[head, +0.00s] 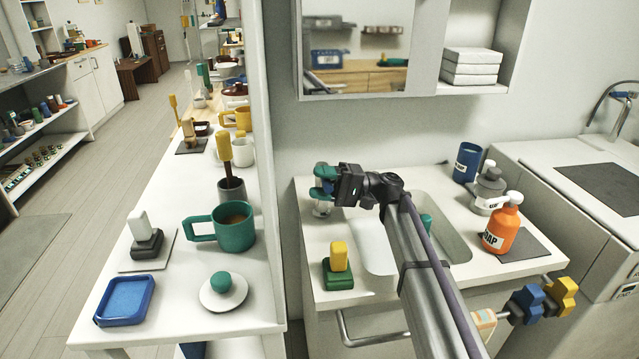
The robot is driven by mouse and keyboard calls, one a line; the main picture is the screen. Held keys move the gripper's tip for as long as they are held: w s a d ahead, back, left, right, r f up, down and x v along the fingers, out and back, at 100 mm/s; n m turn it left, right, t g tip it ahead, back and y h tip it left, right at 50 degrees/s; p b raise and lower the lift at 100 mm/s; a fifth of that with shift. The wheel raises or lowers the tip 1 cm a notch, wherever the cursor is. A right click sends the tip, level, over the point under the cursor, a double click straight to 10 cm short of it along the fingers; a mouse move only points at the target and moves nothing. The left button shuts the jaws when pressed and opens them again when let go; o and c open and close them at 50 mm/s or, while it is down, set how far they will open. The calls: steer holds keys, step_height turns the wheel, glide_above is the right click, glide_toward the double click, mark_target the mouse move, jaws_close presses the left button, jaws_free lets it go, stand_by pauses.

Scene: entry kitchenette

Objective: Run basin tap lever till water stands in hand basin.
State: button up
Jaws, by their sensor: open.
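The white hand basin (450,236) is sunk in the counter, and its middle is covered by my arm. The visible parts of its floor look pale, and I cannot tell whether water stands in it. My gripper (324,182) is open at the counter's back left, above and left of the basin, with teal pieces at its end. A small clear or metallic thing (321,209) shows just below it; I cannot tell what it is. I cannot make out the tap lever for certain. A small teal thing (427,222) shows beside my arm at the basin.
A yellow-and-green block (339,265) stands front left of the basin. An orange soap bottle (502,224), a grey bottle (488,190) and a blue cup (467,163) stand right. A partition (274,170) rises left. Blue and yellow knobs (540,300) jut out at front right.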

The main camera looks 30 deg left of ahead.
steer(key=b+v, duration=0.2)
steer(key=v, duration=0.8)
steer(key=shift+w+d, duration=0.2)
steer(key=shift+f, duration=0.1)
